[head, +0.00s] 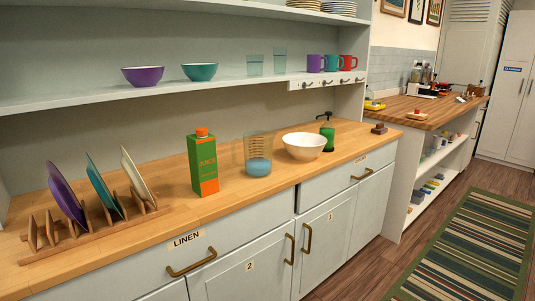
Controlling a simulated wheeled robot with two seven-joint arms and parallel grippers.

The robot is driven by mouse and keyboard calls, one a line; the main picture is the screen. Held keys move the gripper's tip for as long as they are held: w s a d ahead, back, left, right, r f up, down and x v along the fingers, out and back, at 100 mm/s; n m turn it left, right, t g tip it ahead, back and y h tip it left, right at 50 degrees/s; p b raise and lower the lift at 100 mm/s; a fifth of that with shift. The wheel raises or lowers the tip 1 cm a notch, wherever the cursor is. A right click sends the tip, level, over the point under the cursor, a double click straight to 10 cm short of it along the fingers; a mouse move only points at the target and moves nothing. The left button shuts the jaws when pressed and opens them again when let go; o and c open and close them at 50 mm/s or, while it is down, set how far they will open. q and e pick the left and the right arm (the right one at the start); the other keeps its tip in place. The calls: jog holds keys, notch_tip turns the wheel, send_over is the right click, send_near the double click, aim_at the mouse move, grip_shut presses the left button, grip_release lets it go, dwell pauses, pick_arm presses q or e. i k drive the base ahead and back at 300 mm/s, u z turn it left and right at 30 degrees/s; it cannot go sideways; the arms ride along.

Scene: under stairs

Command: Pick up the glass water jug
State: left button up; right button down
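The glass water jug (258,154) stands upright on the wooden counter, in the middle of the head view. It is clear, with blue water in its lower part. It stands between a green and orange juice carton (203,163) on its left and a white bowl (304,147) on its right. Neither of my grippers shows in the head view.
The wooden counter (225,206) is bare in front of the jug. A dish rack (95,230) with several plates stands at left, a green soap bottle (327,135) at right. A shelf (225,83) with bowls, glasses and mugs runs above. A striped rug (470,250) lies on the floor.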

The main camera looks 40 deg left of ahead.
aim_at(257, 145)
jog(key=i, duration=2.4)
jog(key=u, duration=1)
